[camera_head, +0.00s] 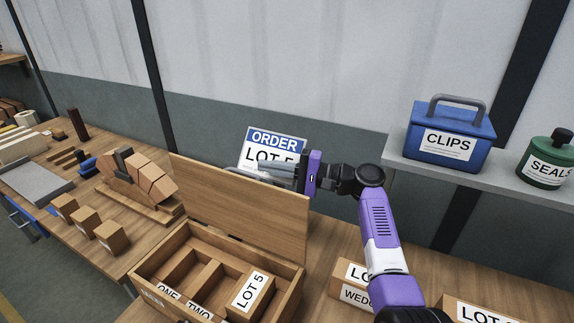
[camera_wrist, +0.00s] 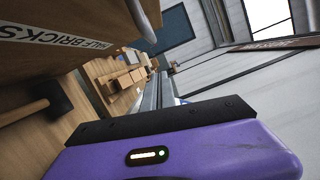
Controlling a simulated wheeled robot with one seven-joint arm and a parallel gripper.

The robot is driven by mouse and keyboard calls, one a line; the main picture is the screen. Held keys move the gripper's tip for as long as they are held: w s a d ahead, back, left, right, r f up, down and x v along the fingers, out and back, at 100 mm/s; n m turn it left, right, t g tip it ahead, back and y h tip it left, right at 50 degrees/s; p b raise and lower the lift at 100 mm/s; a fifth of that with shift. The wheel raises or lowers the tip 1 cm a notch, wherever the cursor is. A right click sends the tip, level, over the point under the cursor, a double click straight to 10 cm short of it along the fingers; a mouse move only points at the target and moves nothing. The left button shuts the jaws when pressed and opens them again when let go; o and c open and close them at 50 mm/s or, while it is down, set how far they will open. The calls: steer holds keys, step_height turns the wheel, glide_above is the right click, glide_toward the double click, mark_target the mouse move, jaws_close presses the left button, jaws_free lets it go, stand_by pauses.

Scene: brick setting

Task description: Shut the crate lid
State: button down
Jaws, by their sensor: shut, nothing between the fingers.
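The wooden crate (camera_head: 285,272) stands open on the bench in the head view. Its lid (camera_head: 240,203) stands upright along the far side, hinged at the crate's back edge. Inside are dividers, slots marked ONE and TWO, and a block marked LOT 5 (camera_head: 250,291) at the right. My gripper (camera_head: 262,172) is shut and empty, just above and behind the lid's top edge, fingers pointing left. I cannot tell whether it touches the lid. In the wrist view, the shut fingers (camera_wrist: 158,92) lie beside a wooden panel (camera_wrist: 70,48) labelled HALF BRICKS, perhaps the lid's outer face.
An ORDER sign (camera_head: 262,143) stands behind my gripper. A shelf at right holds a blue CLIPS box (camera_head: 449,137) and a green SEALS tin (camera_head: 548,160). Boxes (camera_head: 350,285) stand right of the crate. A brick arch (camera_head: 140,180) and small blocks (camera_head: 88,219) are at left.

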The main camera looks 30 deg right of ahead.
steer(key=a, duration=0.1)
steer(key=s+a+p, duration=0.2)
steer(key=shift+a+r, duration=0.3)
steer(key=shift+r, duration=0.05)
steer(key=shift+a+f, duration=0.1)
steer(key=shift+a, duration=0.05)
